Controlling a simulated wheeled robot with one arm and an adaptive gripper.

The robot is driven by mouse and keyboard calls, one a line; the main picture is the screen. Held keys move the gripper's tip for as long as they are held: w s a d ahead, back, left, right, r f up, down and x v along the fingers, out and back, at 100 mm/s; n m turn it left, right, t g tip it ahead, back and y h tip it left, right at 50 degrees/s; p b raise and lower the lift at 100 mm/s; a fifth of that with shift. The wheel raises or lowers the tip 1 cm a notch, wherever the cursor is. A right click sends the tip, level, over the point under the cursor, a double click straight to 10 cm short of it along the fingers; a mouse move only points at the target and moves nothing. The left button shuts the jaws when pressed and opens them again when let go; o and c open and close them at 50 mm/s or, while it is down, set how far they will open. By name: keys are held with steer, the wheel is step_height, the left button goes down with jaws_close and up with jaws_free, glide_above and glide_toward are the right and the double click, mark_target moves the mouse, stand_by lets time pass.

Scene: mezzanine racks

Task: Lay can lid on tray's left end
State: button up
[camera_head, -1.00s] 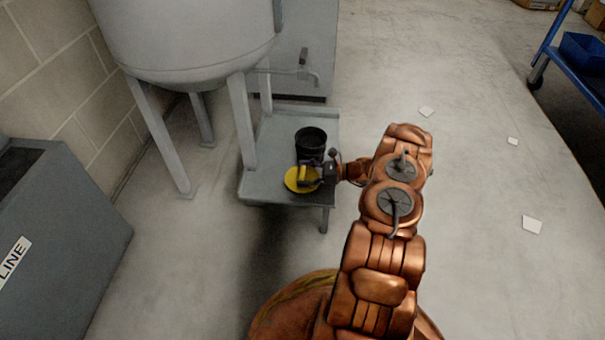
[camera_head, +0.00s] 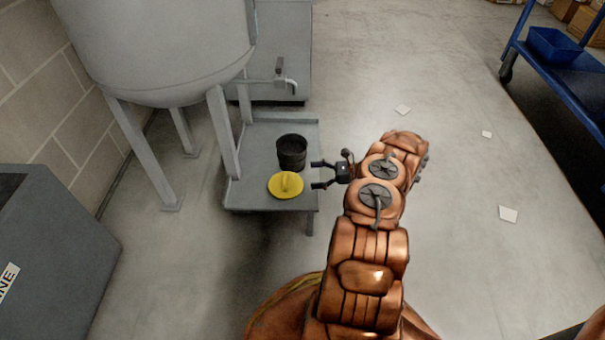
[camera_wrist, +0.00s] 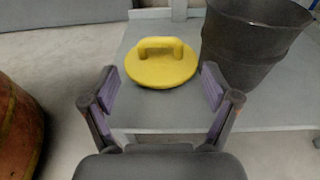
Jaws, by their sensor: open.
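The yellow can lid (camera_head: 285,186), round with a raised handle, lies flat on the grey tray (camera_head: 244,194) near its front edge. It also shows in the wrist view (camera_wrist: 161,66), ahead of the fingers. The black can (camera_head: 291,153) stands open just behind the lid; in the wrist view the can (camera_wrist: 250,45) is to the lid's right. My gripper (camera_head: 318,175) is open and empty, at the tray's right side, apart from the lid. In the wrist view both fingers (camera_wrist: 158,92) are spread with nothing between them.
A grey tank (camera_head: 165,50) on legs stands over the tray's left side, with a tap (camera_head: 284,80) above its back. A grey box (camera_head: 50,245) is at the left. A blue cart (camera_head: 560,75) stands far right. Floor on the right is mostly clear, with paper scraps.

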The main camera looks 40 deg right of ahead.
steer(key=shift+s+d+r, duration=0.2)
steer(key=shift+s+d, duration=0.25)
steer(key=shift+d, duration=0.05)
steer(key=w+a+r+n+g+y, duration=0.1)
steer(key=w+a+r+n+g, duration=0.15)
steer(key=a+r, duration=0.45)
steer(key=w+a+r+n+g, duration=0.2)
steer(key=a+r+n+g, duration=0.2)
steer(key=a+r, duration=0.3)
steer(key=s+a+r+n+g+h, duration=0.1)
steer(key=s+a+r+n+g, duration=0.2)
steer(key=a+r, duration=0.3)
steer(key=s+a+r+n+g+h, duration=0.1)
steer(key=s+a+r+n+g, duration=0.2)
steer(key=a, duration=0.5)
steer(key=s+a+r+n+g+h, duration=0.1)
steer(key=s+a+r+n+h, duration=0.25)
steer(key=s, duration=0.35)
steer(key=s+a+r+n+g+h, duration=0.1)
steer(key=s+a+r+n+h, duration=0.1)
steer(key=s+a+r+n, duration=0.3)
steer(key=s+d+n+h, duration=0.3)
steer(key=s+n+h, duration=0.2)
steer(key=s, duration=1.2)
steer(key=shift+s+h, duration=0.4)
steer(key=shift+h, duration=0.25)
steer(key=shift+r+t, duration=0.15)
steer(key=shift+t, duration=0.1)
